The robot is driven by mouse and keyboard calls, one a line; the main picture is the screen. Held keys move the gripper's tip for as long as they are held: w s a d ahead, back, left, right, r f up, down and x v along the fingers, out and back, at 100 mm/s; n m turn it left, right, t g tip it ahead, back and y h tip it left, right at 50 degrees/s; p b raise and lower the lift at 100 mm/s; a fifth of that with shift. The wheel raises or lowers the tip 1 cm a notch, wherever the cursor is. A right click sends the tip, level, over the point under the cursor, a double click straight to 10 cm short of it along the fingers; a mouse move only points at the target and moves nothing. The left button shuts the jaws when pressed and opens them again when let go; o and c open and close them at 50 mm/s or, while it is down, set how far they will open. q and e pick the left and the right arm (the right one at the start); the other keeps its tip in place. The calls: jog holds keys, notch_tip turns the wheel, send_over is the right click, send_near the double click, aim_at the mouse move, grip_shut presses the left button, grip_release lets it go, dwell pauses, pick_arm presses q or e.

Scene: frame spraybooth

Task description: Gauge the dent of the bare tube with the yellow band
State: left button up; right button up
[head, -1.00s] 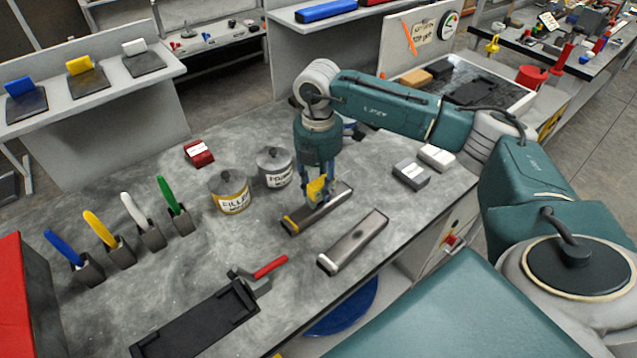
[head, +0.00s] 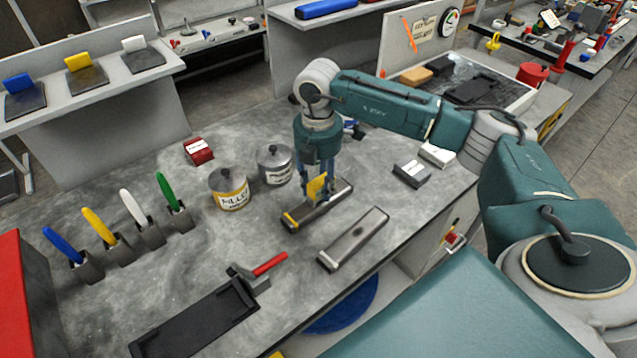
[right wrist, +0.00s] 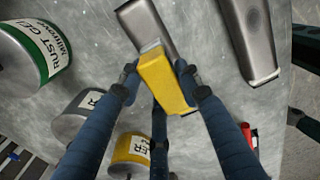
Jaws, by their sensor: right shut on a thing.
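The bare tube with the yellow band (head: 338,196) lies on the grey bench, its banded end toward the lower left. It also shows in the right wrist view (right wrist: 148,22), partly covered by the held piece. My right gripper (head: 317,187) is above this tube, pointing down, and is shut on a yellow piece (right wrist: 163,82) with a grey edge. The yellow piece is over the tube's top face; I cannot tell whether it touches. The dent is not clearly visible. My left gripper is not in view.
A second tube (head: 353,240) with a pale band lies in front. Filler (head: 229,190) and primer (head: 275,165) cans stand left of the gripper. Grey and white boxes (head: 411,174) lie to the right. A black tray (head: 195,322) and a red-handled tool (head: 268,264) lie near the front edge.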

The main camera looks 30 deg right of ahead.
jog(key=shift+f, duration=0.25)
jog(key=o, duration=1.4)
jog(key=shift+c, duration=0.2)
